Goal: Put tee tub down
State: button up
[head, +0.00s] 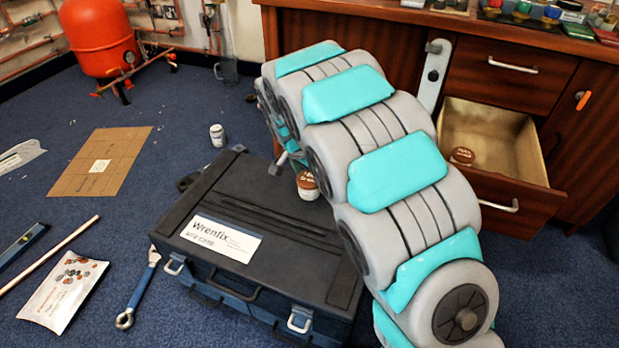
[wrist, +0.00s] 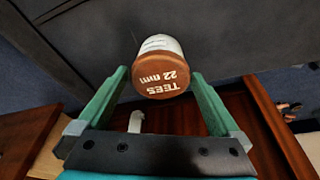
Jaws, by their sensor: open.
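The tee tub (head: 308,186), white with a brown lid, appears to stand on the back right part of the black toolbox (head: 222,282) lid. In the wrist view the lid of the tee tub (wrist: 162,80) reads "TEES 22 mm". My gripper (wrist: 160,76) is open, with its two green fingers on either side of the tub. A gap shows between each finger and the tub. In the head view my arm hides most of the gripper.
An open drawer (head: 487,135) at the right holds another brown-lidded tub (head: 462,156). A white tub (head: 217,136) stands on the blue carpet behind the toolbox. A blue wrench (head: 140,287) and a cardboard sheet (head: 100,160) lie left of it. A red tank (head: 98,36) stands at back left.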

jog(key=p+v, duration=0.1)
jog(key=v, duration=1)
jog(key=s+d+r+n, duration=0.1)
jog(key=s+d+r, duration=0.2)
jog(key=s+d, duration=0.5)
jog(key=s+d+n+g, duration=0.1)
jog(key=s+d, duration=0.3)
jog(key=s, duration=0.6)
jog(key=s+d+n+g+y, duration=0.1)
jog(key=s+d+n, duration=0.2)
jog(key=s, duration=0.7)
jog(key=s+d+n+g+y, duration=0.1)
jog(key=s+d+n+g, duration=0.1)
jog(key=s, duration=0.9)
jog(key=d+n, duration=0.1)
jog(key=d, duration=0.1)
jog(key=shift+d+f+n, duration=0.25)
jog(key=shift+d+n, duration=0.05)
jog(key=shift+d, duration=0.05)
